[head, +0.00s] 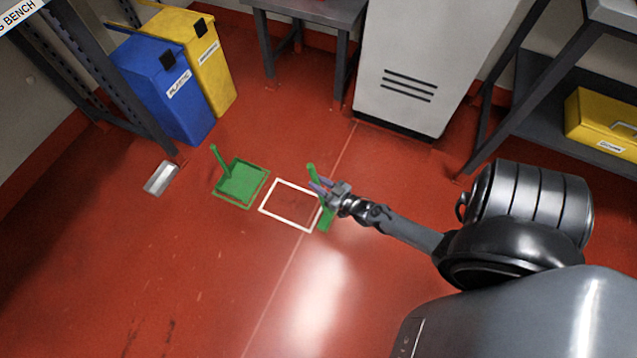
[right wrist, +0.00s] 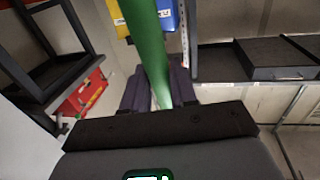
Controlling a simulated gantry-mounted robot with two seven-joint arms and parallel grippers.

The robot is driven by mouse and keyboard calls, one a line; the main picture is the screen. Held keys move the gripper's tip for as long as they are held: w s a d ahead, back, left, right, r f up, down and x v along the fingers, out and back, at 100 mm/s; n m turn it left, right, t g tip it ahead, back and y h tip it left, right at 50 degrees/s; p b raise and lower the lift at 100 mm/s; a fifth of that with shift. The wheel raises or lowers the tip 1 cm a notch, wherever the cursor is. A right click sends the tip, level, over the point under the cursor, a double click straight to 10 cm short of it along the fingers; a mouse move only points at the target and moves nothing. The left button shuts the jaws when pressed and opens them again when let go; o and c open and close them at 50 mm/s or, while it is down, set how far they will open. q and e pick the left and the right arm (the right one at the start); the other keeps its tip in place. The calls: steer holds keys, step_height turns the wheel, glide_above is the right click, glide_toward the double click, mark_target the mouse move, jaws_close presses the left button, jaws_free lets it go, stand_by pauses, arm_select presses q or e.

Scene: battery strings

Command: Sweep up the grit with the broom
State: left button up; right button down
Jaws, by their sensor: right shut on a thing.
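My right gripper (head: 322,188) is shut on the green broom (head: 325,220). The broom's handle stands roughly upright between the fingers, and its head is low, at the right edge of a white outlined rectangle (head: 265,207) on the floor. In the right wrist view the green handle (right wrist: 147,45) passes between the two dark fingers (right wrist: 160,88). A green dustpan (head: 240,185) with an upright handle lies left of the white rectangle, in a green outline. I cannot make out the grit clearly. My left gripper is not in view.
A blue bin (head: 165,85) and a yellow bin (head: 212,62) stand at the back left. A grey cabinet (head: 412,60) stands at the back. A small metal plate (head: 161,178) lies left of the dustpan. The red floor in front is clear.

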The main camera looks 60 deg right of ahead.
steer(key=shift+f+b, duration=0.35)
steer(key=shift+f, duration=0.1)
steer(key=shift+w, duration=0.1)
